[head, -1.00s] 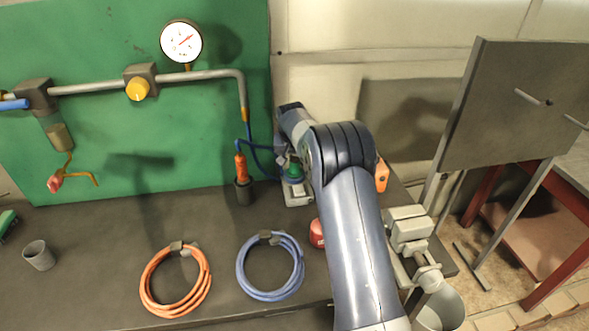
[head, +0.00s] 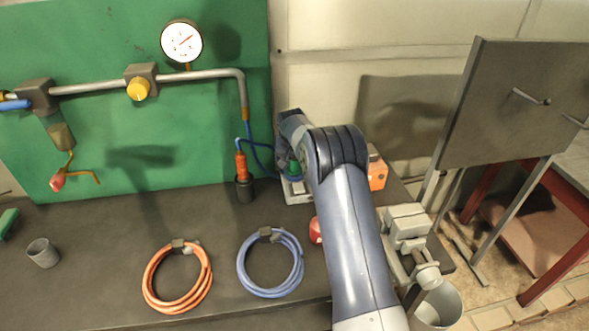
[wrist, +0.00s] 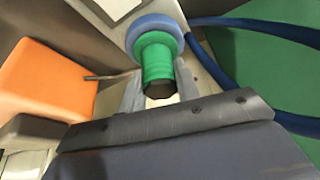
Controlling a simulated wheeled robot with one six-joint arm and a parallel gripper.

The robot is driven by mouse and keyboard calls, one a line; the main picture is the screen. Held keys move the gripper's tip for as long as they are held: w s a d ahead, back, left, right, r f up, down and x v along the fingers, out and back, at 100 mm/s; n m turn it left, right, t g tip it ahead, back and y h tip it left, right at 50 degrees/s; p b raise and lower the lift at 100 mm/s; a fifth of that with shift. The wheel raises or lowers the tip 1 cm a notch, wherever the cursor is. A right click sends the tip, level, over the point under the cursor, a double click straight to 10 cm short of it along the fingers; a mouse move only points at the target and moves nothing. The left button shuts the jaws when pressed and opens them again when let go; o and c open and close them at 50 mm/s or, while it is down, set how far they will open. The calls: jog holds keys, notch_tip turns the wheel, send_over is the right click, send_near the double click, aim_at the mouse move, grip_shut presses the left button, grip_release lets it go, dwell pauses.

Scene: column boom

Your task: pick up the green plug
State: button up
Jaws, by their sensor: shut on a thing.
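The green plug (wrist: 158,58) is a ribbed green cylinder with a dark end, in the upper middle of the wrist view. A blue-grey ring (wrist: 150,26) surrounds its far end. My gripper (wrist: 160,85) is shut on the plug, with one pale finger at each side of it. In the head view only a bit of the green plug (head: 293,168) shows beside my arm, above a pale base (head: 298,193). My arm hides the fingers there. I cannot tell whether the plug is clear of the ring.
An orange box (head: 377,175) stands right of my arm; it is close on the left in the wrist view (wrist: 45,80). A blue hose (head: 258,155) runs left of the plug. A red object (head: 316,231), coiled blue hose (head: 270,265) and coiled orange hose (head: 176,279) lie nearer.

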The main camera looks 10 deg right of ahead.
jog(key=c, duration=0.4)
jog(key=shift+o, duration=0.2)
notch_tip(320, 180, up, 10)
jog(key=shift+r+b, duration=0.1)
jog(key=shift+b, duration=0.75)
jog(key=shift+r+p, duration=2.35)
jog(key=shift+r, duration=0.1)
